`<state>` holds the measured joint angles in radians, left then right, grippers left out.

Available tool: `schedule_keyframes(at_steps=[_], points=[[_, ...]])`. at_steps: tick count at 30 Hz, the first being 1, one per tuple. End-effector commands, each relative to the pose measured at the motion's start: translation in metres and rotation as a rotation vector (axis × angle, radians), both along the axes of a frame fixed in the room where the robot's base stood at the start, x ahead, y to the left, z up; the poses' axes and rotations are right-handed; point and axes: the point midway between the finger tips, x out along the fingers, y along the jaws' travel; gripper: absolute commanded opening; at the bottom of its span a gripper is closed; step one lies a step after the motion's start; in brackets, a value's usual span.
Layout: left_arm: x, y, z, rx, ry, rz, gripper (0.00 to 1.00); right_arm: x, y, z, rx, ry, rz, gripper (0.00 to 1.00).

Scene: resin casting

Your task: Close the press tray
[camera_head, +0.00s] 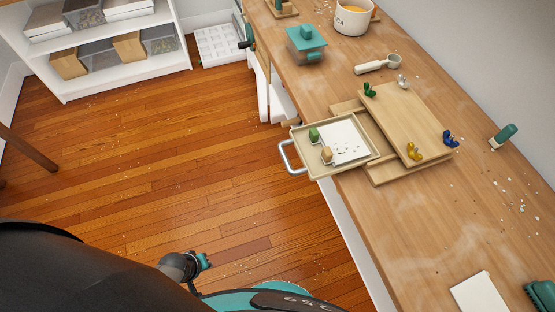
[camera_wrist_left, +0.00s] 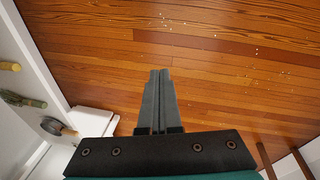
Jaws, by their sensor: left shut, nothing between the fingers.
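The press tray (camera_head: 362,159) is a pale wooden drawer with a grey loop handle (camera_head: 288,158). It sticks out from the left side of the wooden press (camera_head: 405,112), over the bench's edge. Green, grey, yellow and blue wing nuts stand at the corners of the press's top board. My left gripper (camera_wrist_left: 158,74) is shut and empty over the wood floor in the left wrist view. Its fingers cannot be made out in the head view. My right gripper is not in view.
The workbench (camera_head: 440,215) also holds a teal-lidded box (camera_head: 306,45), a white bucket (camera_head: 353,17), a scoop (camera_head: 378,65) and a teal-handled brush (camera_head: 503,136). A white shelf unit (camera_head: 110,72) stands back left. The floor (camera_head: 170,160) left of the bench is mostly clear.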

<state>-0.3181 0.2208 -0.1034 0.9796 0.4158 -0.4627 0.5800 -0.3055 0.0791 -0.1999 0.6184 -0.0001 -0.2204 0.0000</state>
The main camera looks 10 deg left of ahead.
Motion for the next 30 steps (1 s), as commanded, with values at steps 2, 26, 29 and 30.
schedule_keyframes(at_steps=[2, 26, 29, 30], points=[[0.023, 0.009, 0.022, -0.06, -0.026, 0.162, 0.0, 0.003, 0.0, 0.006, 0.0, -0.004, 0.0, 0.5], [0.178, -0.04, 0.337, -1.052, 0.278, 1.219, 0.0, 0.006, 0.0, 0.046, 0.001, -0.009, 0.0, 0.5], [0.181, -0.045, 0.334, -1.059, 0.288, 1.224, 0.0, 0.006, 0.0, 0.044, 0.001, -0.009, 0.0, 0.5], [0.183, -0.048, 0.331, -1.06, 0.287, 1.224, 0.0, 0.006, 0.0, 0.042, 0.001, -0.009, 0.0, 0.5]])
